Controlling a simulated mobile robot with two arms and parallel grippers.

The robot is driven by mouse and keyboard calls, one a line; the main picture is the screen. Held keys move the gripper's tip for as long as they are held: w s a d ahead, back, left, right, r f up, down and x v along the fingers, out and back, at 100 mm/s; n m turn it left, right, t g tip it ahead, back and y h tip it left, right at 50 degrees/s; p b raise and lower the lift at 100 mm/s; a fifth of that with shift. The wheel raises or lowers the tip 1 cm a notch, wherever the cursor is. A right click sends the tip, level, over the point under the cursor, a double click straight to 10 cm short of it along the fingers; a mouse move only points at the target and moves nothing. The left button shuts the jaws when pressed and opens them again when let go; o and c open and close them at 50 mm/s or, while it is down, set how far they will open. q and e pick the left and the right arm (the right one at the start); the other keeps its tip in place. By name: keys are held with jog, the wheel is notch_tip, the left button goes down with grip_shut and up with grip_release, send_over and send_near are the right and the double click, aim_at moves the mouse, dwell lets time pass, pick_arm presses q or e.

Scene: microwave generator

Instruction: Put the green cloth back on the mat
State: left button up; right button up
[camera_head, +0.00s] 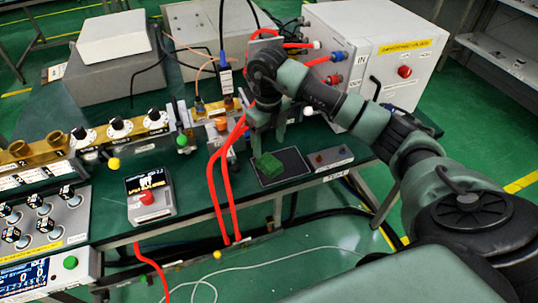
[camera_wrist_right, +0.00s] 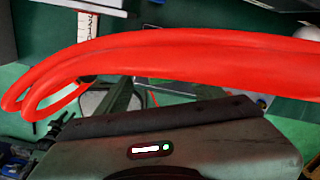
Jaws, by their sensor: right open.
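The green cloth (camera_head: 268,164) lies as a small folded bundle on the left part of the dark mat (camera_head: 294,166), which has a pale edge. My right gripper (camera_head: 268,142) is open, fingers pointing down, just above and behind the cloth in the head view. Its fingers look empty and apart from the cloth, though the exact gap is hard to judge. The cloth and mat cannot be made out in the right wrist view. My left gripper is not in view.
Red hoses (camera_head: 228,190) hang just left of the mat and cross the right wrist view (camera_wrist_right: 170,62) up close. A small grey button box (camera_head: 331,158) stands right of the mat. A white cabinet (camera_head: 375,45) stands behind.

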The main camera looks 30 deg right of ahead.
jog(key=shift+r, duration=2.6)
